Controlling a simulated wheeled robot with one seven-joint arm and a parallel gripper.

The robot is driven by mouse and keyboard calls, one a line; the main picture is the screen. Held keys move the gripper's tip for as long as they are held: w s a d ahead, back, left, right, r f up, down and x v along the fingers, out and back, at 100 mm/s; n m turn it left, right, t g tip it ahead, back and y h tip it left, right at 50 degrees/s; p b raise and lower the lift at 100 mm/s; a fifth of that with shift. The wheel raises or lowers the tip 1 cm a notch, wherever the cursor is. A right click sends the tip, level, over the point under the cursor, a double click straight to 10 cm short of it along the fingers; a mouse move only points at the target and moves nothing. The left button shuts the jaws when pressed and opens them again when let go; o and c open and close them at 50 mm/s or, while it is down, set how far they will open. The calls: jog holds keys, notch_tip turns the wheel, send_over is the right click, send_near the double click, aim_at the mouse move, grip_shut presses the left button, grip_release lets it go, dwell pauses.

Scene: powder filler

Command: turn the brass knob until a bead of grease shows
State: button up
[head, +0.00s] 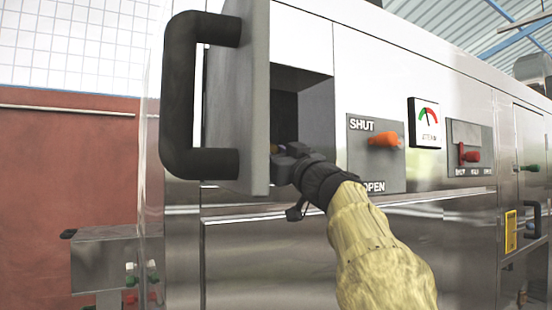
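My gripper (286,161) reaches into an open recess (302,88) in the steel machine front, just right of the open door's edge. Its fingers are small, dark and partly hidden by the door and my wrist, so I cannot tell whether they are open or shut. A faint yellowish-brown patch shows in the dark recess just above the fingers. I cannot make out whether it is the brass knob. No bead of grease can be made out.
The open door (259,100) with its thick black handle (180,95) stands close to my gripper's left. An orange lever (384,140) on a SHUT/OPEN plate, a gauge (425,122) and a red lever (469,154) are to the right. Pale fabric covers my arm.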

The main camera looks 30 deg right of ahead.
jog(key=shift+f+m+h+b, duration=0.3)
jog(key=shift+m+h+b, duration=0.1)
jog(key=shift+m+b, duration=0.4)
jog(key=shift+w+r+m+h+b, duration=0.15)
jog(key=shift+m+h+b, duration=0.35)
jog(key=shift+m, duration=0.5)
jog(key=o, duration=0.8)
jog(key=shift+o, duration=1)
jog(key=shift+w, duration=0.15)
